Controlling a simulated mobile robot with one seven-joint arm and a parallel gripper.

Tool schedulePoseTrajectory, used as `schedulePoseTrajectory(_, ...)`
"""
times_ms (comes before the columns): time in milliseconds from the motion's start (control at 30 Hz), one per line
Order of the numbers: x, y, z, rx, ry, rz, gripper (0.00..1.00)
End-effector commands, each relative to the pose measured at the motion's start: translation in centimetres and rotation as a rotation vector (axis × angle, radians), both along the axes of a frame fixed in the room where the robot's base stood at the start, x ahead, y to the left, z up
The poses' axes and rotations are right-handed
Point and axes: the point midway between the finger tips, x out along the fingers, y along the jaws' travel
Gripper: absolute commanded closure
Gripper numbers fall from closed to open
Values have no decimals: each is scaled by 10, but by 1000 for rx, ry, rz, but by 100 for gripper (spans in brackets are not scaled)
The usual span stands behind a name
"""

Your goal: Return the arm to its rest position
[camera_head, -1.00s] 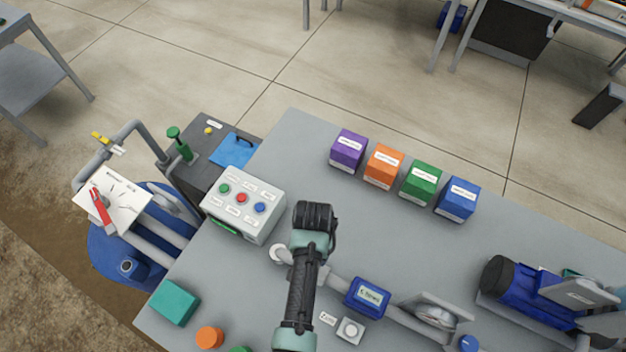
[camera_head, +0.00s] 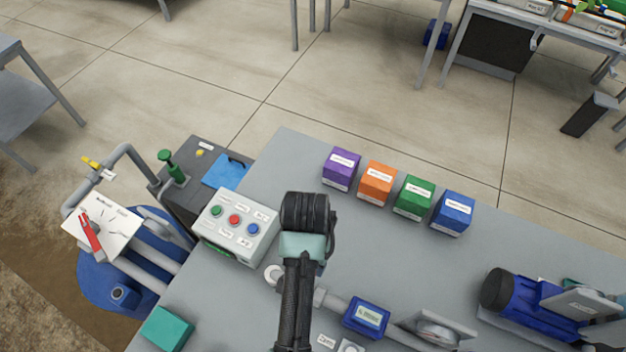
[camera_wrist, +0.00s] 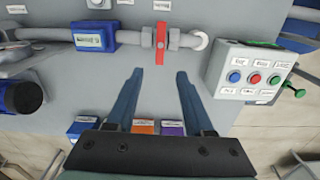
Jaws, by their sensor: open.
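My gripper shows in the wrist view (camera_wrist: 160,95) with its two blue-grey fingers spread apart and nothing between them. In the head view my arm reaches up from the bottom edge over the grey skid table (camera_head: 290,150), and its dark wrist end covers part of the table; the fingers are hidden there. The fingertips point toward a grey pipe with a red-handled valve (camera_wrist: 161,40), apart from it in the picture. A grey control box (camera_head: 235,225) with green, red and blue buttons stands left of my arm; it also shows in the wrist view (camera_wrist: 245,75).
Purple (camera_head: 341,168), orange (camera_head: 376,183), green (camera_head: 413,197) and blue (camera_head: 453,213) boxes stand in a row at the far table edge. A blue meter (camera_head: 366,317) sits on the pipe right of my arm. A blue pump (camera_head: 525,305) is at the right.

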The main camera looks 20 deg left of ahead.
Motion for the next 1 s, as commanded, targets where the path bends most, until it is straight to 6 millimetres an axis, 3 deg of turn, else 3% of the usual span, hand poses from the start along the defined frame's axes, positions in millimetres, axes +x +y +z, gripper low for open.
schedulePoseTrajectory(300, 3, 0, 1, 3, -11, 0, 48)
schedulePoseTrajectory(367, 20, 2, 9, 22, -74, 0, 48)
schedulePoseTrajectory(467, 64, 4, 38, 69, -248, 4, 48)
schedulePoseTrajectory(600, 136, 1, 114, 134, -596, 15, 48)
schedulePoseTrajectory(733, 181, -12, 203, 162, -926, 25, 48)
schedulePoseTrajectory(867, 200, -32, 299, 160, -1251, 32, 48)
schedulePoseTrajectory(1000, 189, -57, 404, 124, -1597, 38, 48)
